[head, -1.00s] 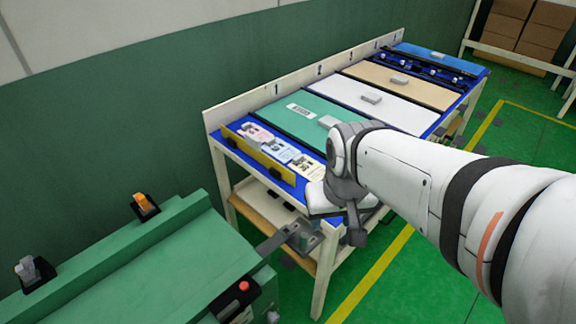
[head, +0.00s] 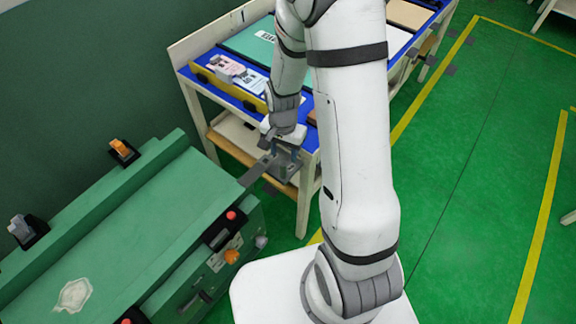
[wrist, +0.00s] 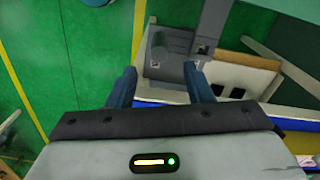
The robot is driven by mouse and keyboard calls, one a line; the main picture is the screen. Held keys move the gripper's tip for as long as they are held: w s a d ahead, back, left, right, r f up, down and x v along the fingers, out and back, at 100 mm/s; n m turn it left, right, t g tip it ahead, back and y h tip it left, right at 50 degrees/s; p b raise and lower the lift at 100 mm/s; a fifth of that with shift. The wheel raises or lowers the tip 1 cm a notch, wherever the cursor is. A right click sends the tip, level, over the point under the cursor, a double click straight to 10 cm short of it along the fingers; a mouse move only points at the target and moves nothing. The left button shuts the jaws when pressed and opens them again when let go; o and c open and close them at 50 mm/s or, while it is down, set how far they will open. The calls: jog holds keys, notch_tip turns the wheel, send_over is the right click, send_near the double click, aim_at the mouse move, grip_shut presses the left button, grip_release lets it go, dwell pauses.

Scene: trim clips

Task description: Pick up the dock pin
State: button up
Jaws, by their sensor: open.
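A short grey round post (wrist: 158,45), which looks like the dock pin, stands on a grey metal bracket (wrist: 178,66) in the wrist view. In the head view the bracket (head: 284,170) juts out at the near end of the workbench, and the post is mostly hidden by my gripper. My gripper (wrist: 160,72) is open, its two dark blue fingers apart with nothing between them. The post shows beyond and between the fingertips, with no clear contact. In the head view my gripper (head: 284,149) points down just above the bracket.
The workbench (head: 205,140) has a lower wooden shelf and a yellow-edged rack of cards (head: 238,76). A green machine (head: 150,230) with buttons stands at the left, close to the bracket. Green floor (head: 470,150) is clear on the right.

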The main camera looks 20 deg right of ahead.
aim_at(283, 163)
jog(key=f, duration=0.7)
jog(key=shift+s+a+f+p, duration=0.1)
jog(key=shift+s+a+p, duration=0.1)
jog(key=shift+p, duration=0.1)
grip_shut()
